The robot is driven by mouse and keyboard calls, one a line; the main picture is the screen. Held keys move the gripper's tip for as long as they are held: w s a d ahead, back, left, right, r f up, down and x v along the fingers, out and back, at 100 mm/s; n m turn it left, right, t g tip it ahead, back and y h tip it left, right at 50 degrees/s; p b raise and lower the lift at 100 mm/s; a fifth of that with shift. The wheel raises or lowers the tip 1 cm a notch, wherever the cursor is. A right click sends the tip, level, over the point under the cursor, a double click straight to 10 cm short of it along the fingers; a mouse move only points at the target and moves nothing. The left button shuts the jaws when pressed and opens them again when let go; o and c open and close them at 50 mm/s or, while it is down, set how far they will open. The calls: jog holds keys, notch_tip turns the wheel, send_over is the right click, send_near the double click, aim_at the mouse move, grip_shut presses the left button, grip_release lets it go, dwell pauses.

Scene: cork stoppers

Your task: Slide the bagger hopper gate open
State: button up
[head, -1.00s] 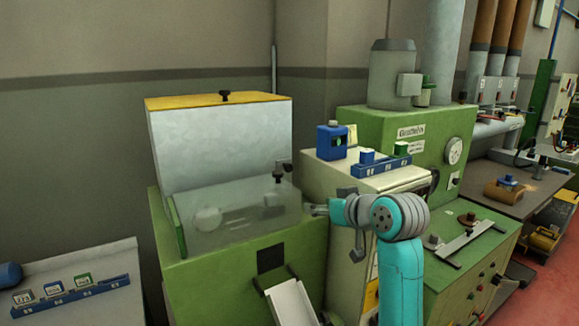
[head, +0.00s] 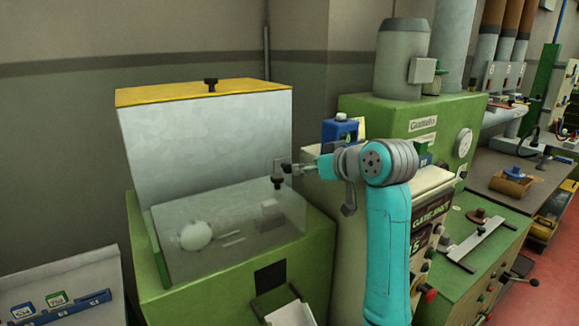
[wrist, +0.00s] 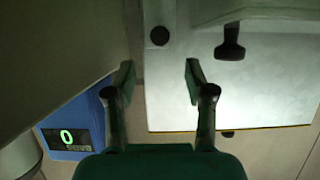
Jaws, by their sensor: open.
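The bagger hopper (head: 205,140) is a pale metal box with a yellow lid, standing on a green machine. A dark knob on a small bracket (head: 278,182) shows at the hopper's lower right; I take it for the gate's handle. A dark handle also shows against the pale metal in the wrist view (wrist: 230,45). My gripper (head: 290,168) is beside the knob, on its right; contact cannot be told. In the wrist view my gripper (wrist: 158,75) has its fingers apart with nothing between them. The gate plate itself is not clearly visible.
A clear guard (head: 230,230) covers the front below the hopper. A blue counter box (wrist: 68,135) reading 0 stands close by; it also shows behind my arm in the head view (head: 341,129). A white chute (head: 290,313) is below. Green machines stand to the right.

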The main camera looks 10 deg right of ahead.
aim_at(290, 167)
jog(key=x, duration=0.9)
jog(key=shift+w, duration=0.15)
grip_shut()
